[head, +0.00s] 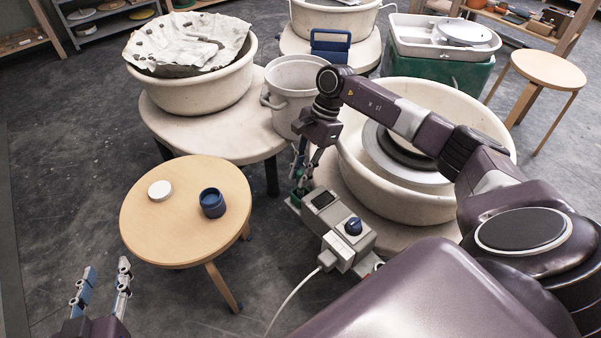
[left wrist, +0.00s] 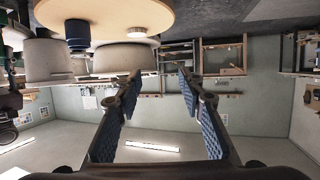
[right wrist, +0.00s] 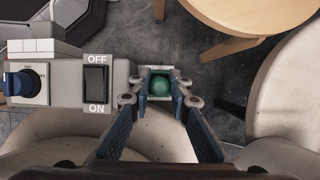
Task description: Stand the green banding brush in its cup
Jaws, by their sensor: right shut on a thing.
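The green banding brush (right wrist: 160,86) is between the fingertips of my right gripper (right wrist: 163,92), which is shut on it. In the head view my right gripper (head: 302,180) points down at the end of the grey switch box, with a bit of green low between its fingers. Most of the brush is hidden, and I cannot tell whether it touches the box. A dark blue cup (head: 212,203) stands upright on the small round wooden table (head: 150,235); it also shows in the left wrist view (left wrist: 78,35). My left gripper (head: 106,275) is open and empty, front left of the table.
The grey switch box (head: 338,220) with a blue knob sits by the right wheel basin (head: 350,165). A white disc (head: 160,190) lies left of the cup. A pale bucket (head: 290,90) and a second basin (head: 190,95) stand behind. The table's front half is clear.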

